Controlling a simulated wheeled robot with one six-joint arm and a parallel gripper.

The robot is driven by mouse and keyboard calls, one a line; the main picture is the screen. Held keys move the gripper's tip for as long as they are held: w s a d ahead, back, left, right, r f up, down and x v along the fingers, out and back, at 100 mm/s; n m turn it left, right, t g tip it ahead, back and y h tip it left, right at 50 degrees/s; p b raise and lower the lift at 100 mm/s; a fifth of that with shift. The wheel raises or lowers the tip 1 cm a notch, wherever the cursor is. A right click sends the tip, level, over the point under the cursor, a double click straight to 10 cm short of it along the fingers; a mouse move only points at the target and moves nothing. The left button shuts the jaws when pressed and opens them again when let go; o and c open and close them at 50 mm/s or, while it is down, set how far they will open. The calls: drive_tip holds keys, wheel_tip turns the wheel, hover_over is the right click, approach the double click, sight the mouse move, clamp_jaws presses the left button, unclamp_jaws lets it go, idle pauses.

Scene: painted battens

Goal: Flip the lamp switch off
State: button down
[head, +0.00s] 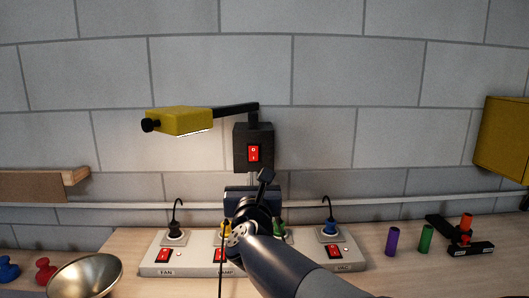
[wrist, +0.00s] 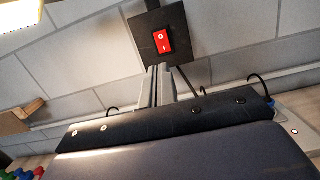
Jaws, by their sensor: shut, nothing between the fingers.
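The lamp (head: 180,122) has a yellow head on a black arm, and its underside glows white. Its lit panel also shows at the top left of the wrist view (wrist: 18,18). The arm joins a black wall box (head: 241,136) with a red rocker switch (head: 253,153). In the wrist view the red switch (wrist: 164,41) shows white marks, the 0 above the I. My gripper (head: 266,174) is shut and empty, just below the switch in the picture. Its fingertips (wrist: 160,70) point toward the box; I cannot tell how far off the wall they are.
A power strip (head: 151,257) with red switches and plugs stands on the wooden bench, partly hidden by my arm. A metal bowl (head: 87,276) is at left. Purple (head: 392,241) and green (head: 425,238) cylinders stand at right. A yellow box (head: 503,138) hangs at far right.

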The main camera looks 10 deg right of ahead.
sight(253, 150)
idle(0.3)
drive_tip(key=p+x, duration=0.4)
drive_tip(key=x, duration=0.8)
drive_tip(key=shift+w+r, duration=0.2)
drive_tip(key=shift+w, duration=0.15)
drive_tip(key=shift+w+d, duration=0.15)
drive_tip(key=shift+w, duration=0.45)
drive_tip(key=shift+p, duration=0.45)
drive_tip(key=shift+w+r+g+p, duration=0.2)
drive_tip(key=shift+g+p, duration=0.1)
drive_tip(key=shift+p, duration=0.3)
drive_tip(key=shift+f, duration=0.1)
drive_tip(key=shift+s+f+b, duration=0.15)
drive_tip(key=shift+b, duration=0.25)
